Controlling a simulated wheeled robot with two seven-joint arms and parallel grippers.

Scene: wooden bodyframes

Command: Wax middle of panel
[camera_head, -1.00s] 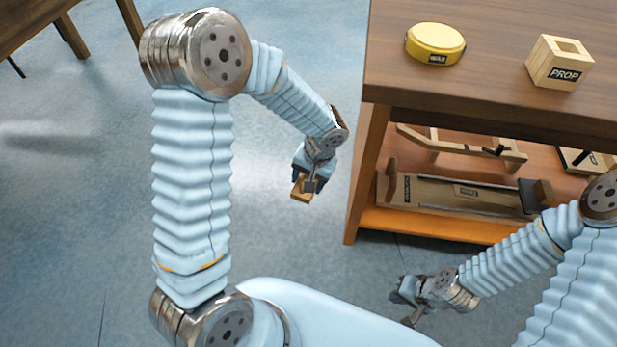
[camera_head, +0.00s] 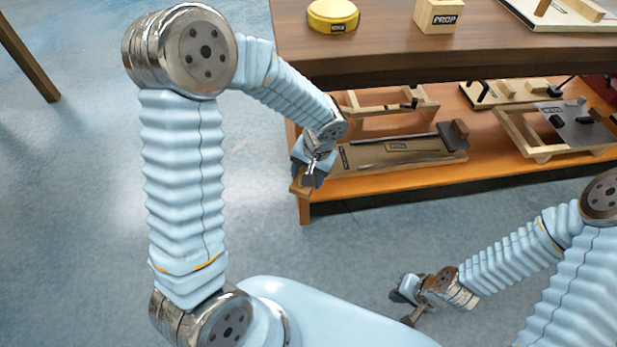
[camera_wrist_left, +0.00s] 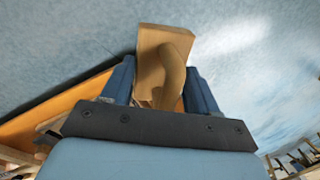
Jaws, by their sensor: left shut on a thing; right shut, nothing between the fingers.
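A yellow tin labelled WAX (camera_head: 333,15) stands on the wooden bench top (camera_head: 380,48). My left gripper (camera_head: 309,178) is shut on a small wooden block (camera_head: 298,187), held in front of the bench's near left corner, below the top. The left wrist view shows the block (camera_wrist_left: 165,50) between the two blue fingers (camera_wrist_left: 163,88), with a darker brown curved part on it. My right gripper (camera_head: 410,314) is shut and empty, low over the floor at the lower right. I cannot tell which thing is the panel; a pale board (camera_head: 565,17) lies at the top right, cut by the picture edge.
A wooden block labelled PROP (camera_head: 438,15) stands right of the tin. The bench's lower shelf (camera_head: 400,184) holds wooden frames (camera_head: 385,104), a long board-like fixture (camera_head: 400,150) and a frame with a grey plate (camera_head: 578,125). Blue floor is open at the left.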

